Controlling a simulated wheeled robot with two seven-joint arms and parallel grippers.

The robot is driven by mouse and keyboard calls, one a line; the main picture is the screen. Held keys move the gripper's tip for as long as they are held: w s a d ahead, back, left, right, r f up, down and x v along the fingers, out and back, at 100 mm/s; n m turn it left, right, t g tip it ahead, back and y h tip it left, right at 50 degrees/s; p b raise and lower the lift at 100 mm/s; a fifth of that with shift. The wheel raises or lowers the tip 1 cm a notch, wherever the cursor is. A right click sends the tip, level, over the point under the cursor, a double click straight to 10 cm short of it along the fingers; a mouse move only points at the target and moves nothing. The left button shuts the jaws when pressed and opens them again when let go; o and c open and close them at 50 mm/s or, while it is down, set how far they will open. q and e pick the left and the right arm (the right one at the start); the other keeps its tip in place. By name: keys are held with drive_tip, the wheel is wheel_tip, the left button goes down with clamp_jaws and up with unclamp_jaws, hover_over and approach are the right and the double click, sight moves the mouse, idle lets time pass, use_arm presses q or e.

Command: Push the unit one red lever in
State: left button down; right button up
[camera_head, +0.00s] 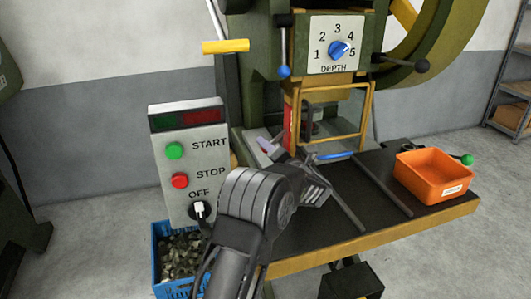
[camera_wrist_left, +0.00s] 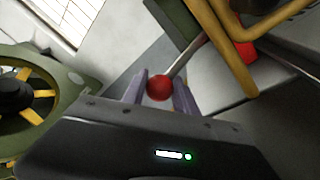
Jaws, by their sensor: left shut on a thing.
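The red lever shows in the left wrist view as a red ball knob (camera_wrist_left: 159,88) on a thin metal rod (camera_wrist_left: 185,59) that runs up to the right. My left gripper (camera_wrist_left: 158,98) has a finger on each side of the knob and is shut on it. In the head view my left gripper (camera_head: 270,146) is in front of the press, at the left of its yellow guard frame; my own arm covers much of it. The knob cannot be made out there. My right gripper is not in view.
The yellow guard frame (camera_head: 367,116) stands close to the gripper. A control box (camera_head: 207,147) is at the left, above a blue crate (camera_head: 157,267). An orange bin (camera_head: 435,180) sits on the right of the dark table (camera_head: 300,240). A blue-knobbed lever (camera_head: 284,71) hangs above.

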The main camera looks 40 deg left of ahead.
use_arm(q)
drive_tip(key=c, duration=1.1)
unclamp_jaws()
drive_tip(key=shift+w+d, duration=0.25)
drive_tip(key=shift+o, duration=0.5)
drive_tip(key=shift+a, duration=0.1)
drive_tip(key=shift+s, duration=0.1)
drive_tip(key=shift+v, duration=3.9)
